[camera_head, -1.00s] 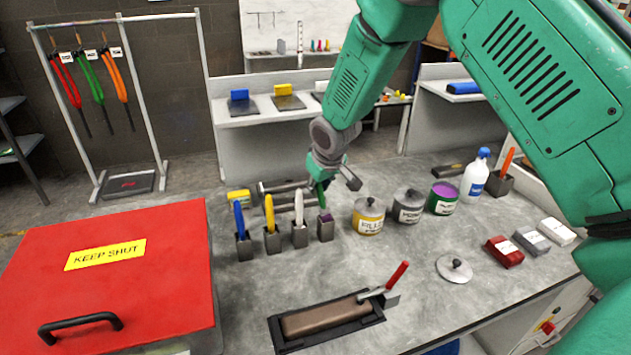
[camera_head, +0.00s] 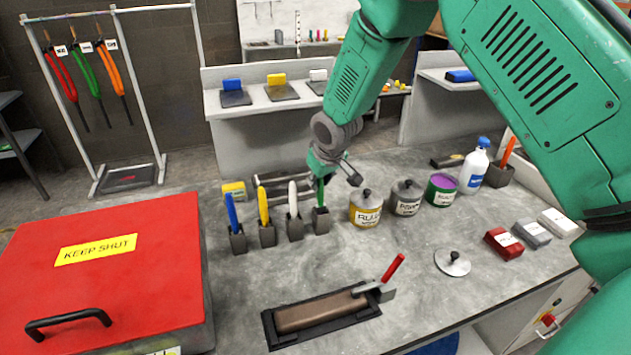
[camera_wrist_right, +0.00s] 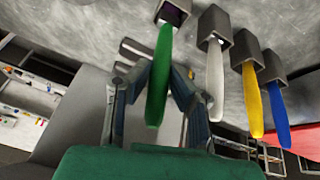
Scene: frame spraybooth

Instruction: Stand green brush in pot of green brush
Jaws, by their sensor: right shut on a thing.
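The green brush (camera_head: 320,192) stands roughly upright, its lower end at the mouth of the rightmost grey pot (camera_head: 321,221) in the row. My right gripper (camera_head: 322,176) is shut on its upper part. In the right wrist view the green brush (camera_wrist_right: 159,78) runs between the fingers of the right gripper (camera_wrist_right: 160,76), and its end meets the mouth of the pot (camera_wrist_right: 173,12), which is purple inside. How deep it sits is hard to tell. My left gripper is not in view.
White (camera_head: 293,197), yellow (camera_head: 263,204) and blue (camera_head: 231,211) brushes stand in pots just left. A red KEEP SHUT lid (camera_head: 130,280) fills the left. The bench in front of the pots is clear up to a black tray.

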